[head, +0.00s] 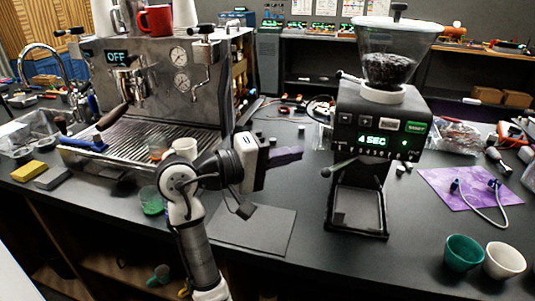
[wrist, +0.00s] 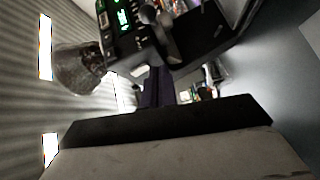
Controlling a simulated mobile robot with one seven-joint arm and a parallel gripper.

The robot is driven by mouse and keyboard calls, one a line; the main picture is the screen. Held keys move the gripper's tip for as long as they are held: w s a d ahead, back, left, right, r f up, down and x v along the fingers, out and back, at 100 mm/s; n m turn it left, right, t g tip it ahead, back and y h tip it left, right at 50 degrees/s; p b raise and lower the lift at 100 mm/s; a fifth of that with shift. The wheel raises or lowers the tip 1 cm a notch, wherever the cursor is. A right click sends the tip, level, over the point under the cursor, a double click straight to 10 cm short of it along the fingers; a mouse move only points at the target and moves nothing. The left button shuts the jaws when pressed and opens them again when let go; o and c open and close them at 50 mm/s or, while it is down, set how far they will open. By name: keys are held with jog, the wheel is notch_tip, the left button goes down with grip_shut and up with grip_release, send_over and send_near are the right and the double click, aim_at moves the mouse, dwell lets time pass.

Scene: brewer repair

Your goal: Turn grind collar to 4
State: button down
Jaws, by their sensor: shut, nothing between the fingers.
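The black coffee grinder (head: 372,140) stands upright right of centre in the head view, its green display reading "4 SEC". Its white grind collar (head: 383,94) sits under the clear hopper (head: 393,45) of dark beans. Any numbers on the collar are too small to read. My gripper (head: 298,154) is shut and empty, left of the grinder, below the collar and apart from it. In the wrist view the grinder (wrist: 130,30) shows rotated at the top, with the hopper (wrist: 78,68) to its left. The dark purple fingers (wrist: 156,88) show near the middle.
An espresso machine (head: 150,90) stands at left, a red mug (head: 155,19) on top. A dark mat (head: 255,229) lies below my gripper. A purple cloth (head: 465,198) with a cable lies right of the grinder; green (head: 463,253) and white (head: 504,260) cups stand at front right.

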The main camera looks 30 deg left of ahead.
jog(key=d, duration=0.1)
jog(key=d+p, duration=0.1)
jog(key=d, duration=0.1)
jog(key=d+f, duration=0.1)
jog(key=d, duration=0.1)
jog(key=shift+w, duration=0.3)
jog(key=s+d+p, duration=0.2)
jog(key=d, duration=0.4)
jog(key=shift+w+a+r+p, duration=0.1)
jog(key=shift+r+p, duration=0.05)
jog(key=shift+p, duration=0.25)
